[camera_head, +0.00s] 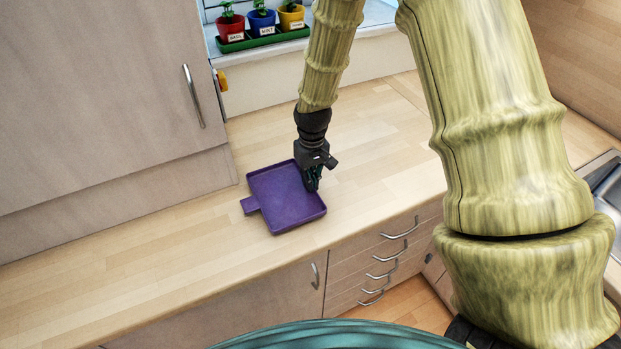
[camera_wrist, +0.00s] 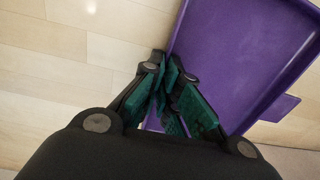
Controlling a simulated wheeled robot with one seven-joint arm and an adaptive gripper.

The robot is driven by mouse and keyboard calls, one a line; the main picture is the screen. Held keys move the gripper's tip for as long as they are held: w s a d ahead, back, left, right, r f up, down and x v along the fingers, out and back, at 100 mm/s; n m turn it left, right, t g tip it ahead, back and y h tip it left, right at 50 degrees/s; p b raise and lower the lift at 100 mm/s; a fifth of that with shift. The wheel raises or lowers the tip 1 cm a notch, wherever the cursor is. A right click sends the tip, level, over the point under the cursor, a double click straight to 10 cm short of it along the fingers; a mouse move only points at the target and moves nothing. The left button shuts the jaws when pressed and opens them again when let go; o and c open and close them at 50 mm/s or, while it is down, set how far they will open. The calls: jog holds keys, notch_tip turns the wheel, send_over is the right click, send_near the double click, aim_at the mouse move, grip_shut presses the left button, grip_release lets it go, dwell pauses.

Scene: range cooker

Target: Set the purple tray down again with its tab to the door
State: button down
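The purple tray (camera_head: 283,190) is a shallow square with a raised rim, level over the wooden worktop near its front edge. I cannot tell whether it touches the worktop. Its tab (camera_head: 250,205) points left in the head view; in the wrist view the tab (camera_wrist: 280,108) sticks out at the right. My gripper (camera_head: 312,186) points down at the tray's right side, opposite the tab. In the wrist view my gripper's green-padded fingers (camera_wrist: 172,78) close together on the tray's rim (camera_wrist: 178,30), with purple showing between them. The fingers partly hide that rim.
A tall cupboard door (camera_head: 100,90) with a vertical handle (camera_head: 194,97) stands at left. Potted herbs (camera_head: 262,22) stand on the windowsill behind. Drawers (camera_head: 385,262) lie below the front edge, and a sink (camera_head: 604,185) is at right. The worktop (camera_head: 160,240) left of the tray is clear.

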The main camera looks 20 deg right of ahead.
jog(key=shift+f, duration=0.4)
jog(key=shift+f, duration=0.2)
jog(key=c, duration=1.6)
grip_release()
jog(key=shift+c, duration=0.2)
jog(key=shift+r, duration=0.25)
